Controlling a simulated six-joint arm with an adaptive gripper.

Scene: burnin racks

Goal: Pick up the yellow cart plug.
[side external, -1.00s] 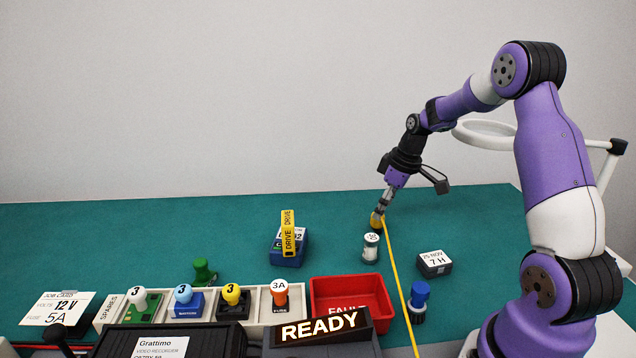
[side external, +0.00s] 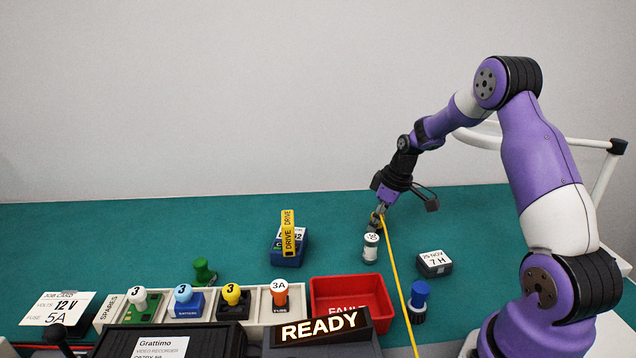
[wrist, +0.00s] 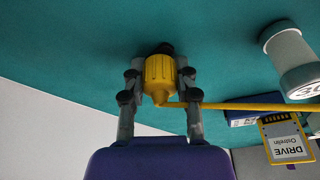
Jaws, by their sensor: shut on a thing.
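The yellow cart plug (wrist: 160,77) shows in the wrist view as a ribbed yellow body with a dark end and a yellow cable (wrist: 240,106) leading off to the right. My gripper (wrist: 160,92) has one finger on each side of the plug and is shut on it. In the side view, my gripper (side external: 379,214) is low over the green table at the far middle, and its fingers hide much of the plug. The yellow cable (side external: 397,280) runs from there toward the front edge of the picture.
A white-capped cylinder (side external: 371,247) stands close to my gripper. A red bin (side external: 345,291), a spares tray (side external: 257,305) and a blue drive block (side external: 288,250) are nearer or left.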

